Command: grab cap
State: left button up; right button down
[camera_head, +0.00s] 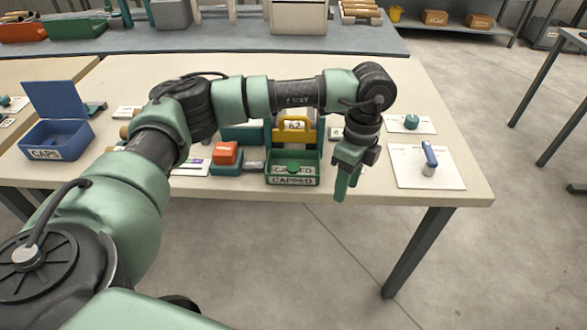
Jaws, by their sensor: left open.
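A blue box labelled CAPS (43,154) stands at the table's left end with its lid (52,103) raised; I cannot make out a cap inside. A small teal round piece (411,121) sits on a white card at the right. A blue and white upright piece (430,158) stands on a larger white card in front of it. I cannot tell whether either is a cap. My left gripper (347,190) is open and points down by the table's front edge, left of the larger card, apart from these pieces. My right gripper is out of view.
A green tray labelled CAPPED (292,181) stands at the front edge, left of my gripper. A yellow device showing 62 (295,126) is behind it. A red block (225,152) sits on a teal base. My left arm crosses over the table and hides part of it.

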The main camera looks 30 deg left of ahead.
aim_at(294, 167)
pick_arm(q)
jog(key=w+a+r+n+y, duration=0.1)
jog(key=a+r+n+y, duration=0.35)
jog(key=a, duration=0.65)
jog(key=shift+m, duration=0.25)
jog(key=x, duration=0.2)
jog(key=p+x, duration=0.1)
jog(key=x, duration=0.3)
jog(key=shift+w+a+f, duration=0.1)
jog(key=shift+w+f, duration=0.2)
jog(key=shift+f, duration=0.1)
grip_shut()
